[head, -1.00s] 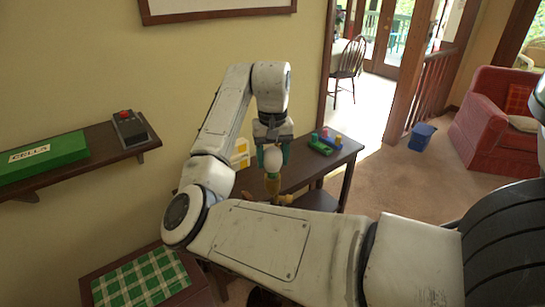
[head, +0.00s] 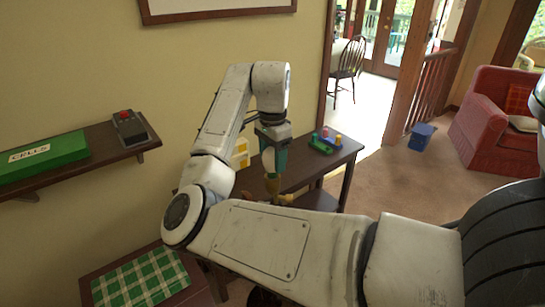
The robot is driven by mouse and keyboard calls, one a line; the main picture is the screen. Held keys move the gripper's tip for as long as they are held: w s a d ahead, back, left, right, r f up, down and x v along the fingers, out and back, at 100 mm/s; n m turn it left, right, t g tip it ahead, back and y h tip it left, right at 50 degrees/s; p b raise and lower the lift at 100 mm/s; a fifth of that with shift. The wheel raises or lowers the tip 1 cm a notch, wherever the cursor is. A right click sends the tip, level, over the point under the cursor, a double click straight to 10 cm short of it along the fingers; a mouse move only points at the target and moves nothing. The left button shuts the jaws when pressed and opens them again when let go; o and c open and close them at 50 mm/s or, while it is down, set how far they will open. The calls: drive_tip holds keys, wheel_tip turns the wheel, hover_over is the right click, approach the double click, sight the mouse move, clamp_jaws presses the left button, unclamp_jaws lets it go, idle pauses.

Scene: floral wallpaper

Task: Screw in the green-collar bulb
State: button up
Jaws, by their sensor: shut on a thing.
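My gripper (head: 274,162) hangs point down over the dark side table (head: 310,172). Its teal fingers are shut on a whitish bulb (head: 267,160), and one finger covers much of it. The bulb sits directly above a brass-coloured fixture (head: 274,184), whose lower part is hidden behind my forearm. I cannot make out the bulb's collar, or whether the bulb is in the fixture or just above it.
A green holder (head: 320,147) with coloured pieces stands on the table's right side. A yellow-and-white box (head: 240,152) is behind my arm. A wall shelf (head: 100,150) at left carries a green box (head: 42,158) and a red-buttoned device (head: 130,128).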

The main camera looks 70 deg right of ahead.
drive_tip(key=o, duration=1.4)
drive_tip(key=shift+c, duration=0.2)
